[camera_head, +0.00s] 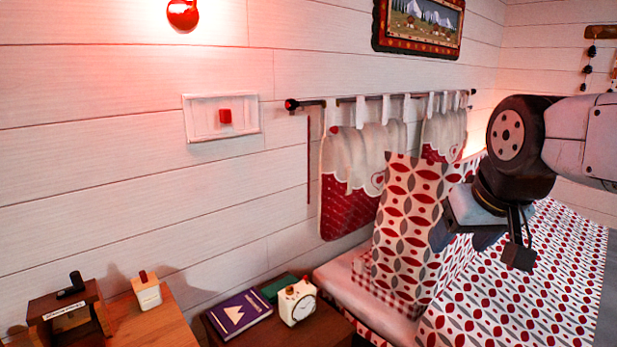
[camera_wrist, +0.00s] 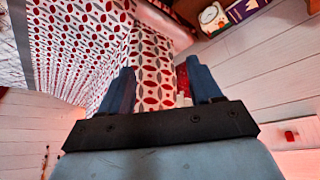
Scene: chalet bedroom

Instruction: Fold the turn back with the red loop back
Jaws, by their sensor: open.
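The bed cover (camera_head: 510,300), white with red and grey leaf shapes, lies over the bed at the right. It also shows in the wrist view (camera_wrist: 75,45). I cannot make out a red loop or a separate turn back in either view. My gripper (camera_head: 463,238) is above the bed, in front of the pillow in the head view. In the wrist view its fingers (camera_wrist: 160,68) are apart with nothing held between them.
A bedside table (camera_head: 325,328) holds a purple book (camera_head: 240,314) and a white clock (camera_head: 297,303). A wooden stand (camera_head: 165,320) is farther left. A curtain (camera_head: 350,185) hangs from a wall rail behind the pillow. A red-buttoned switch (camera_head: 224,117) is on the wall.

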